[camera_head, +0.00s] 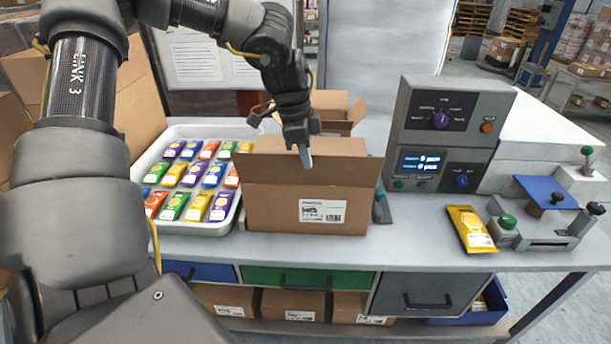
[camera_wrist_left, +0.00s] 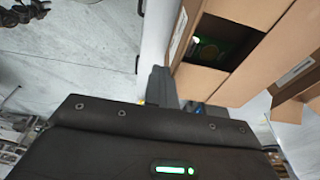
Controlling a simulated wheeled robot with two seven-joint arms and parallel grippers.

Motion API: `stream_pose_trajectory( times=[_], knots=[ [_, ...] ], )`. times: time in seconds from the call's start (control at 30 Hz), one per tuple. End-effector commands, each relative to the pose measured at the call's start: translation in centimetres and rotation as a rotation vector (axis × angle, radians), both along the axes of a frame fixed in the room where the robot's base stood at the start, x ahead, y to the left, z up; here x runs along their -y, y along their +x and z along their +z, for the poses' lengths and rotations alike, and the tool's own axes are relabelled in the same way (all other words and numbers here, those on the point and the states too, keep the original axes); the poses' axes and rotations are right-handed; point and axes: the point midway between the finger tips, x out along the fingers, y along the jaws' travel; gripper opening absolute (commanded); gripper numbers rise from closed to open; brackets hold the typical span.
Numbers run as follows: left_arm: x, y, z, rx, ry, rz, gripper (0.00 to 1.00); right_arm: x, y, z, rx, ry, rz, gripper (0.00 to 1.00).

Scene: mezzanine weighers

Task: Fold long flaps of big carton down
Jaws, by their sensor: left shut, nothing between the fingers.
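The big carton (camera_head: 300,208) is brown, with a white label on its front, and stands on the bench left of the grey weigher. Its near long flap (camera_head: 345,169) stands up, leaning slightly outward, and the far long flap (camera_head: 345,146) is also raised behind it. My left gripper (camera_head: 306,158) is shut and empty, pointing down at the near flap's middle; I cannot tell whether it touches. In the left wrist view the gripper's fingers (camera_wrist_left: 158,88) are beside the carton (camera_wrist_left: 204,83), whose opening shows a dark inside with something green. My right gripper is out of view.
A white tray (camera_head: 228,219) of colourful packets stands close on the carton's left. The weigher (camera_head: 446,130) stands at its right. A smaller open carton (camera_head: 340,128) is behind. A yellow packet (camera_head: 470,229) and a blue-topped device (camera_head: 548,190) lie farther right.

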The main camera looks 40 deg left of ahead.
Motion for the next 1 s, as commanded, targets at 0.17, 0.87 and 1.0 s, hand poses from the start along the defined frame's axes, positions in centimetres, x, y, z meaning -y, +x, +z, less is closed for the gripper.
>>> stream_pose_trajectory(
  times=[0.17, 0.87, 1.0],
  knots=[
    [-0.4, 0.1, -0.7, -0.01, 0.002, 0.005, 0.0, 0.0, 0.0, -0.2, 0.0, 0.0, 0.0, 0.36],
    [-3.9, 4.7, -0.4, -0.008, 0.001, 0.004, 0.0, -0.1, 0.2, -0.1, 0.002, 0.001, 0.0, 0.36],
    [-3.9, 4.8, -0.3, -0.006, 0.0, 0.003, 0.0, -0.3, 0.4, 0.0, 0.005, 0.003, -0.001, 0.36]
  ],
)
